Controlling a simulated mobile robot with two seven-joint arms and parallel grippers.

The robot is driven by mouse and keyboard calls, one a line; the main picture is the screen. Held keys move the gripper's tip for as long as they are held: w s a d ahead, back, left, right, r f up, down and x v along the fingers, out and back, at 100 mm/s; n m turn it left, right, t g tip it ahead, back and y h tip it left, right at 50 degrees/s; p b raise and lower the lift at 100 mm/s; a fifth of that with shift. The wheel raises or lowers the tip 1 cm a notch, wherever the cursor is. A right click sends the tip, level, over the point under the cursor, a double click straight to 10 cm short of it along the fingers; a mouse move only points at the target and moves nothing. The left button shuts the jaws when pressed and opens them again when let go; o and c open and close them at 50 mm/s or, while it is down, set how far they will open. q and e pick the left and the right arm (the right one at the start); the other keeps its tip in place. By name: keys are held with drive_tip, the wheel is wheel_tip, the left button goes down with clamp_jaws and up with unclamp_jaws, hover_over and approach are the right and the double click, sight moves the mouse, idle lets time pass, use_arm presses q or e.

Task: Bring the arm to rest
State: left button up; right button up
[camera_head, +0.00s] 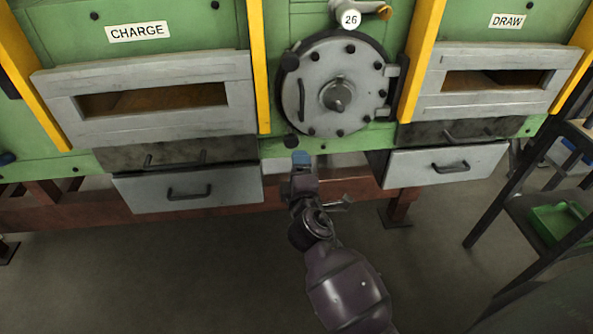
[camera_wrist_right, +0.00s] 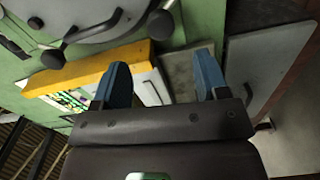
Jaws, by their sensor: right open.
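My right arm reaches up from the bottom of the head view, with its gripper (camera_head: 301,163) in front of the furnace's lower edge, just below the round grey door (camera_head: 318,95). In the right wrist view the gripper's (camera_wrist_right: 163,82) two blue fingers are spread apart with nothing between them. From these views I cannot tell whether the gripper touches the furnace. My left gripper is out of view.
The green furnace has a CHARGE opening (camera_head: 155,100) at left and a DRAW opening (camera_head: 492,81) at right. Grey drawers with handles, one left (camera_head: 220,190) and one right (camera_head: 410,172), hang below. A dark rack with a green tray (camera_head: 560,222) stands at right. The floor (camera_head: 190,270) at lower left is clear.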

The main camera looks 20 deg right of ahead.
drive_tip(key=shift+s, duration=0.1)
idle(0.6)
drive_tip(key=s+d+f+m+g+y, duration=0.2)
drive_tip(key=s+f+m, duration=0.4)
drive_tip(key=s, duration=0.8)
drive_tip(key=s+d+f+m+g+y, duration=0.2)
drive_tip(key=s+d+f+m+g, duration=0.2)
drive_tip(key=s+f, duration=0.6)
drive_tip(key=s+m, duration=0.2)
drive_tip(key=s, duration=0.2)
drive_tip(key=shift+s+f+m+y+p, duration=0.2)
drive_tip(key=shift+f+m+y+p, duration=0.1)
drive_tip(key=shift+p, duration=0.1)
